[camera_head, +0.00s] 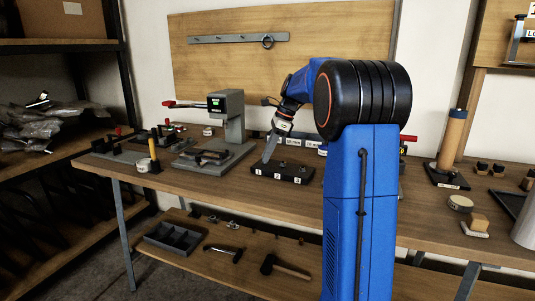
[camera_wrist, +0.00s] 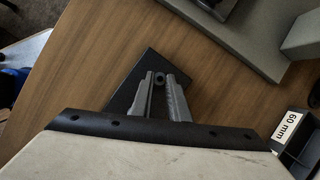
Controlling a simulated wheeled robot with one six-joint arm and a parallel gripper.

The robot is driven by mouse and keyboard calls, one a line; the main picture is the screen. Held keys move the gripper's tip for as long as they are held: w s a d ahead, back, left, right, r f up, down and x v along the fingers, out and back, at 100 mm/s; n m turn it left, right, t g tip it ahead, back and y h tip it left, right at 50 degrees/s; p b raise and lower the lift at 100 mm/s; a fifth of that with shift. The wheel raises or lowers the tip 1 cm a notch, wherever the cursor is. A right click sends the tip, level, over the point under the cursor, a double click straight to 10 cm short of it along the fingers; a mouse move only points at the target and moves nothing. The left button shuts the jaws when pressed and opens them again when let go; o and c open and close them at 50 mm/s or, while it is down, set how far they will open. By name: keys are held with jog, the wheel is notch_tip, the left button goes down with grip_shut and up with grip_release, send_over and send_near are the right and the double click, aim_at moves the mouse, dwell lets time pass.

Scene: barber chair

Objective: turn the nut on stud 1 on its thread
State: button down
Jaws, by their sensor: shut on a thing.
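A dark block (camera_head: 285,174) with white labels 1, 2 and 3 lies on the wooden bench. My gripper (camera_head: 267,158) reaches down to its left end, by label 1. In the wrist view my gripper (camera_wrist: 160,80) has its two grey fingers close together over the dark block (camera_wrist: 150,62). A small dark round piece, the nut on stud 1 (camera_wrist: 160,79), shows between the fingertips, and they are shut on it. The thread of the stud is hidden, so I cannot tell how far along it the nut sits.
A grey press-like machine (camera_head: 232,125) with a green display stands left of the block. A bin labelled 60 mm (camera_wrist: 290,128) is at right in the wrist view. Bare bench lies in front of the block.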

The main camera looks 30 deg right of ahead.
jog(key=shift+s+a+m+t+h, duration=0.15)
jog(key=shift+m+t+h, duration=0.25)
jog(key=shift+m, duration=1)
jog(key=shift+a+m+t+h, duration=0.1)
jog(key=shift+m+t+h, duration=0.3)
jog(key=shift+m, duration=1)
jog(key=shift+a+m+t+h, duration=0.1)
jog(key=shift+m+t+h, duration=0.25)
jog(key=shift+m, duration=1.05)
jog(key=shift+s+a+m+h, duration=0.1)
jog(key=shift+m+h, duration=0.55)
jog(key=shift+m, duration=0.85)
jog(key=c, duration=1.7)
grip_release()
jog(key=v, duration=1.7)
jog(key=shift+s+r, duration=0.1)
jog(key=shift+s, duration=0.1)
